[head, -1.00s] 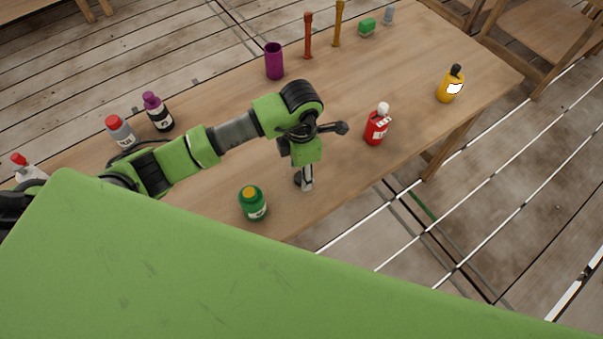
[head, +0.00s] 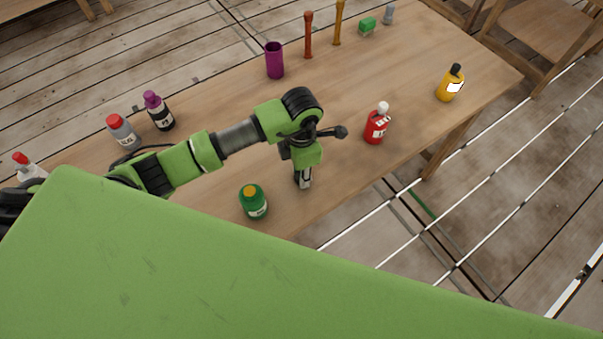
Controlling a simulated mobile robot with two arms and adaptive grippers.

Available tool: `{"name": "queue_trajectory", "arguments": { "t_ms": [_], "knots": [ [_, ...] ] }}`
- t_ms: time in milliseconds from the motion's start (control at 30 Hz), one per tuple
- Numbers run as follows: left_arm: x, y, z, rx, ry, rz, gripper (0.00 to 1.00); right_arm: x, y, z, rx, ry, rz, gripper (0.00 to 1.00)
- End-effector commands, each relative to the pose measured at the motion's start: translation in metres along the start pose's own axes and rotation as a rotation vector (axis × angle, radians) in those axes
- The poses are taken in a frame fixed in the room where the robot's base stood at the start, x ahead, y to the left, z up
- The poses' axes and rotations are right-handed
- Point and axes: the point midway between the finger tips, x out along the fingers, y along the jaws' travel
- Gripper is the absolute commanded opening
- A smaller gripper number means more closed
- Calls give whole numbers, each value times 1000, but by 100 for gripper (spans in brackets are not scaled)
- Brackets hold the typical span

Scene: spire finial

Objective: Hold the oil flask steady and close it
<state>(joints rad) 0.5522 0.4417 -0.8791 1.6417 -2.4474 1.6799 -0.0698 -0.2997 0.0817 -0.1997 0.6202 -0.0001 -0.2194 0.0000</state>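Several bottles stand upright on the wooden table (head: 345,85), and I cannot tell for certain which is the oil flask. A green bottle with a yellow-orange top (head: 253,203) stands near the table's front edge. A red bottle with a white top (head: 376,124) stands to the right, and a yellow bottle with a black top (head: 450,84) farther right. My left gripper (head: 305,183) points down between the green and red bottles, apart from both. Its fingers are too small to tell open from shut. My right gripper is out of view.
Bottles with red (head: 123,132) and purple (head: 158,111) tops stand at the left. The table between my gripper and the far side is mostly clear.

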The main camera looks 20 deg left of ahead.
Motion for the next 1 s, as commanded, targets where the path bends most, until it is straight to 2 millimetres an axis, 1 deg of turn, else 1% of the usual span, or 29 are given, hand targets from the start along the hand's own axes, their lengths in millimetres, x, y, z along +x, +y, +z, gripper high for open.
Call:
{"name": "queue_trajectory", "arguments": {
  "t_ms": [167,267,333,400,467,600,700,800,900,1000],
  "knots": [
    [-7,1,1,0,-4,2,17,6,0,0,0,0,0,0],
    [-18,1,2,3,-5,4,17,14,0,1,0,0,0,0],
    [-31,1,0,4,-5,6,17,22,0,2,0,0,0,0],
    [-44,-11,-6,5,-4,3,17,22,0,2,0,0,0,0],
    [-57,-20,-11,6,-5,4,17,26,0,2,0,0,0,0],
    [-90,-44,-24,7,-7,5,17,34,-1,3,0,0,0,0],
    [-98,-66,-38,7,-2,3,17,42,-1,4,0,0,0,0],
    [-112,-84,-49,6,-2,5,17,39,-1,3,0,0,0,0],
    [-120,-100,-57,6,-2,4,17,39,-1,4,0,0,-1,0],
    [-126,-111,-63,3,-2,3,17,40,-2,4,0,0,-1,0]
  ]
}}
